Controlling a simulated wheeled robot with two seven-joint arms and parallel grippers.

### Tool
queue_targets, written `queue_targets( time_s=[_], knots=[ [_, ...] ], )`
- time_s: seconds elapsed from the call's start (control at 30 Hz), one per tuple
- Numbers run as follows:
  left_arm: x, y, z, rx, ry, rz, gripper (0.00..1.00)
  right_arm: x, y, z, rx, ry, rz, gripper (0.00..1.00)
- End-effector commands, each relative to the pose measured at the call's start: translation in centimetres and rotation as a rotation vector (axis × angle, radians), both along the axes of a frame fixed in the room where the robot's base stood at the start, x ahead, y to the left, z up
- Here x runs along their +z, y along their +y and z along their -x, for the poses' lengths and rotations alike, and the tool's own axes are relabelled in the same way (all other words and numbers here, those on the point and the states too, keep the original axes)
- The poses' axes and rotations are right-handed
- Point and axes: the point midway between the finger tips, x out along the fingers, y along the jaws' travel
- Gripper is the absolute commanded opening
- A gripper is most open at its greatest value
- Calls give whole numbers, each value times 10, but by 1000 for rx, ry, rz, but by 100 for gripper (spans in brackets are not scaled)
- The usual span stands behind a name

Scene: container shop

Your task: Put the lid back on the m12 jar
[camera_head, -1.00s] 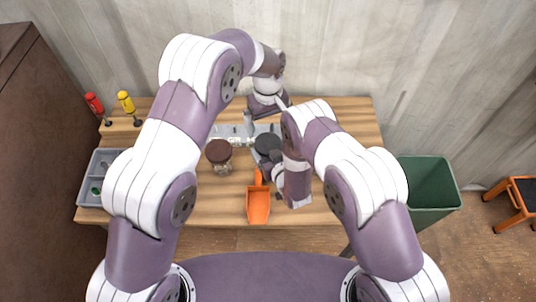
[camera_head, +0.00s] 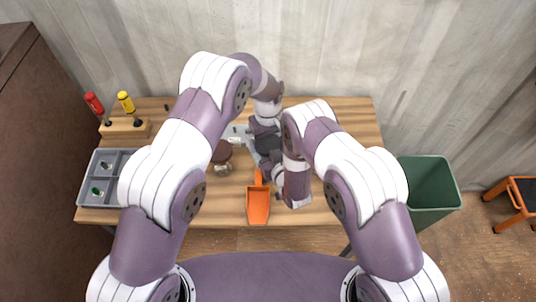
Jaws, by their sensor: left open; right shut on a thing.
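A jar with a brown lid (camera_head: 222,153) stands left of centre on the table, partly hidden by my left arm. A dark round top (camera_head: 268,143), which looks like a jar's, is right of it; I cannot tell whether it is a lid or an open mouth. My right gripper (camera_head: 267,162) is shut at the near side of this dark-topped jar, and its fingers are mostly hidden. My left gripper (camera_head: 262,130) is open, just behind and above the dark top. I cannot read m12 on either jar.
An orange scoop (camera_head: 258,205) lies at the table's front, close to my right gripper. A grey divided tray (camera_head: 98,198) and a wooden rack (camera_head: 124,128) with red and yellow screwdrivers are at the left. A green bin (camera_head: 430,190) stands right of the table. The table's right side is clear.

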Motion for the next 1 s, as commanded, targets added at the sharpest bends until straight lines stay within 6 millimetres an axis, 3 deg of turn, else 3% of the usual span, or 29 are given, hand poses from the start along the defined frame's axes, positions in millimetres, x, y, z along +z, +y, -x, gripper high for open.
queue_targets(
  time_s=[0.2,0.23,0.37,0.47,0.6,0.7,0.9,0.93,0.97,1.0],
  knots=[
    [0,0,0,0,0,0,100,0,0,0,0,-1,0,0],
    [0,0,0,0,0,0,94,0,0,0,0,-1,0,0],
    [0,0,0,0,0,0,51,0,0,0,0,-1,0,0],
    [0,0,0,-11,0,0,48,0,0,0,0,-1,0,0],
    [0,0,0,-212,0,0,48,0,0,0,0,-1,0,0],
    [-1,0,0,-294,0,0,48,0,0,0,0,-1,0,0],
    [0,0,0,-296,0,0,48,0,0,0,0,-1,0,0],
    [0,0,0,-296,0,0,88,0,0,0,0,-1,0,0],
    [0,0,0,-296,-1,0,97,0,0,0,0,-1,0,0],
    [0,0,0,-295,0,0,100,0,0,0,0,-1,0,0]
  ],
)
